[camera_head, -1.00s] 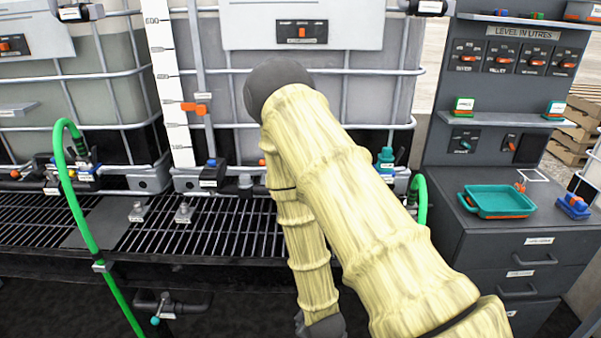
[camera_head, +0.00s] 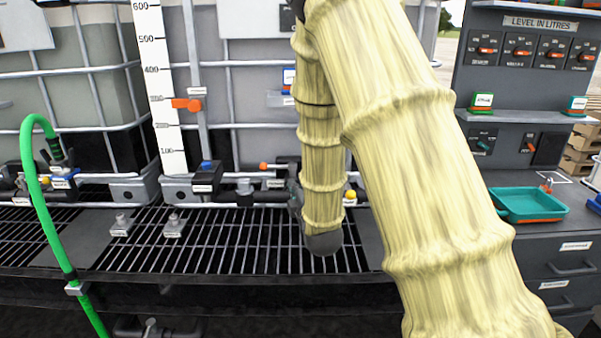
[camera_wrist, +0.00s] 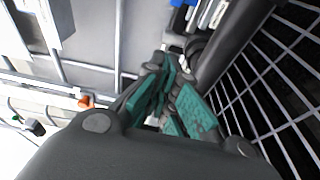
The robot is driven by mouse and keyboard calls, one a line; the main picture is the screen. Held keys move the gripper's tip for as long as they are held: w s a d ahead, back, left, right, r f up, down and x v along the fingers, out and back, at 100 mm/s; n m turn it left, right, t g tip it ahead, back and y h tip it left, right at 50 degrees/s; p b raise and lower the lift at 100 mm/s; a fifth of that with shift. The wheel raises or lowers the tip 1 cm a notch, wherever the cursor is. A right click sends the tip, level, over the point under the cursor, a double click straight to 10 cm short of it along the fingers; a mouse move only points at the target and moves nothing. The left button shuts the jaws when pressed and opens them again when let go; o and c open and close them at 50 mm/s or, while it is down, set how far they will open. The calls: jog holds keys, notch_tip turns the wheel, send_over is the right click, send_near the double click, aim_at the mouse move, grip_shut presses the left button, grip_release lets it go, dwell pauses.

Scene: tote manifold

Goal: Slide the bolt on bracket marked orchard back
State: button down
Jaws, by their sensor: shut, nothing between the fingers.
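My gripper (camera_wrist: 176,100) shows in the wrist view with its teal-padded fingers shut and empty. In the head view it is hidden behind my arm. I cannot read "orchard" on any label, so I cannot tell which part is the marked bracket or its bolt. Two small metal fittings with labels, the left one (camera_head: 122,225) and the right one (camera_head: 173,226), stand on the grating. In the wrist view, bright metal bars (camera_wrist: 207,14) and a blue part (camera_wrist: 180,4) lie beyond the fingers at the top edge.
Caged totes stand behind the grating (camera_head: 220,250). A gauge strip (camera_head: 160,90) has an orange slider (camera_head: 187,104) beside it. A green hose (camera_head: 45,200) hangs at left. At right stand a switch panel (camera_head: 520,50) and a teal tray (camera_head: 528,205) on a cabinet.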

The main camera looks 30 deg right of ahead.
aim_at(295, 165)
jog(key=shift+s+d, duration=0.1)
jog(key=shift+d, duration=0.15)
jog(key=p+x, duration=0.1)
jog(key=x, duration=0.9)
jog(key=shift+d, duration=0.2)
jog(key=shift+s+d+f+p, duration=0.15)
jog(key=shift+d+p, duration=0.25)
jog(key=shift+d, duration=1.45)
jog(key=shift+s, duration=0.1)
